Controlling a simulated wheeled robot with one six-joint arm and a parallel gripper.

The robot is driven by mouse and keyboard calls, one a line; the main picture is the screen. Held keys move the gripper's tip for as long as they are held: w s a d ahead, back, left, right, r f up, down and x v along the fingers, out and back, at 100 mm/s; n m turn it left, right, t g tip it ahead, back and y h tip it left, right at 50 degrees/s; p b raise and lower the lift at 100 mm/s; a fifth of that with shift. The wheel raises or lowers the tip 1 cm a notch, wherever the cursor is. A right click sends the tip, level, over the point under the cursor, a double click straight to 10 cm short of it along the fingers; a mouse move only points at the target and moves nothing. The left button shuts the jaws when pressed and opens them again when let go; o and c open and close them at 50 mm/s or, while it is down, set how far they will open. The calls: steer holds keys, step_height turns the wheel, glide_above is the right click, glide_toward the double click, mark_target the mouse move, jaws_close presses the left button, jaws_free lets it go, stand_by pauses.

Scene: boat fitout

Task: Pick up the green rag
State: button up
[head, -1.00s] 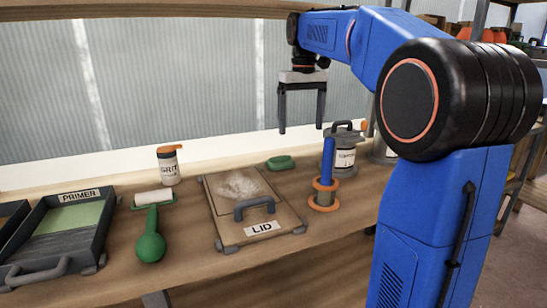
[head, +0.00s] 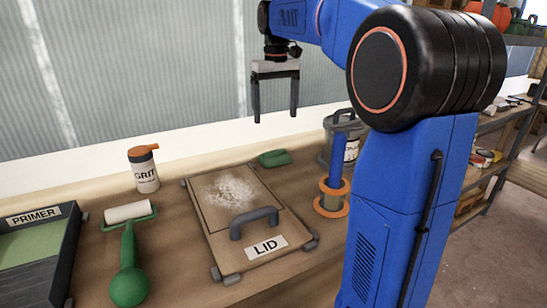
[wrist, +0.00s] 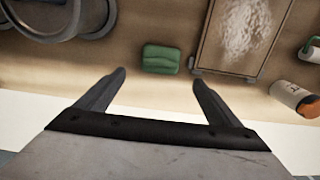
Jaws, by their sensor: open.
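The green rag (head: 275,158) lies folded on the wooden bench, just behind the far right corner of the lid board. It also shows in the wrist view (wrist: 161,58), ahead of and between the two fingers. My gripper (head: 275,116) is open and empty. It hangs above the bench with its fingers pointing down, apart from the rag. In the wrist view the open fingers (wrist: 157,77) have nothing between them at their tips.
The lid board (head: 222,248) with its grey handle stands beside the rag. A grit bottle (head: 145,174), a roller (head: 128,258) and a primer tray (head: 72,235) are to the left. A grey canister (head: 350,150) and a blue-handled tool (head: 335,165) are right of the rag.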

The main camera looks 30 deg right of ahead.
glide_toward(275, 151)
steer(key=f, duration=0.5)
steer(key=shift+w+d+f, duration=0.15)
steer(key=shift+w+d, duration=0.1)
steer(key=shift+w+a+f, duration=0.1)
steer(key=shift+w+f, duration=0.05)
steer(key=shift+f, duration=2.4)
steer(key=c, duration=0.8)
